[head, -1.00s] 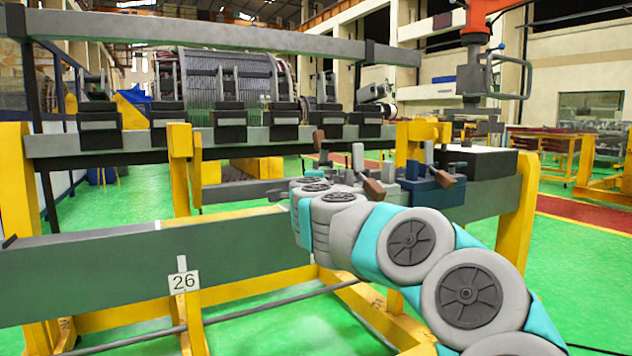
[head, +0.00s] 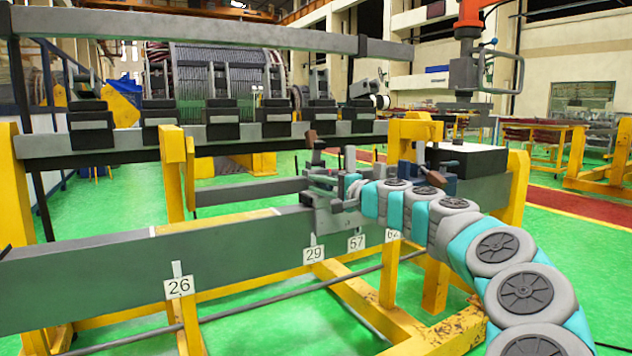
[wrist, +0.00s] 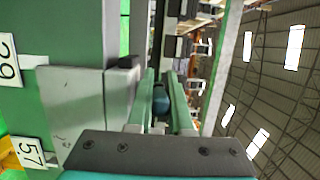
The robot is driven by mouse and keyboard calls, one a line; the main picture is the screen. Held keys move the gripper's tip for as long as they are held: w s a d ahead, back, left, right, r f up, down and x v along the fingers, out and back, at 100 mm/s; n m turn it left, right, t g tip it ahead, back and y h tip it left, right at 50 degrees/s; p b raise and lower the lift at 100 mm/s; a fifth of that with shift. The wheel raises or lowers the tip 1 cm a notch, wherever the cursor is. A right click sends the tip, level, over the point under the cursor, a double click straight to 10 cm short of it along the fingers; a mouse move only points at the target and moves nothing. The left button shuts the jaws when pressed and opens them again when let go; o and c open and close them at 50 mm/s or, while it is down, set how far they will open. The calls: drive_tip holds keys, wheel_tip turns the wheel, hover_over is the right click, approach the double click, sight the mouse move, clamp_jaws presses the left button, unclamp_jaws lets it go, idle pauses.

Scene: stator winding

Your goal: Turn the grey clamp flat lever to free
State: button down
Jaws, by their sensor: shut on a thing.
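The grey clamp (head: 324,186) sits on the long grey beam, with a brown-handled lever (head: 310,139) standing up at its back. My gripper (head: 352,190) reaches its right side from the right, and its fingers are small and partly hidden in the head view. In the wrist view my gripper (wrist: 161,92) has its two pale green fingers close around a dark blue-grey rounded piece (wrist: 161,104), which seems to be the end of the flat lever. A grey block of the clamp (wrist: 121,92) is just left of the fingers. Most of the lever is hidden.
The long grey beam (head: 110,270) runs across the front, with number plates 26 (head: 179,287), 29 (head: 313,254) and 57 (head: 356,242) below it. A blue clamp (head: 440,180) stands right of the grey one, partly behind my arm. Yellow posts (head: 175,170) stand behind.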

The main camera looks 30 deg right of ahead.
drive_tip(key=shift+d+n+g+y, duration=0.15)
drive_tip(key=shift+n+g+y, duration=0.35)
drive_tip(key=shift+y, duration=0.4)
drive_tip(key=shift+n+y+p, duration=0.3)
drive_tip(key=shift+s, duration=0.1)
drive_tip(key=c, duration=1.1)
unclamp_jaws()
drive_tip(key=v, duration=0.7)
drive_tip(key=shift+s+d+b, duration=0.2)
drive_tip(key=shift+s+b, duration=0.05)
drive_tip(key=shift+b, duration=0.1)
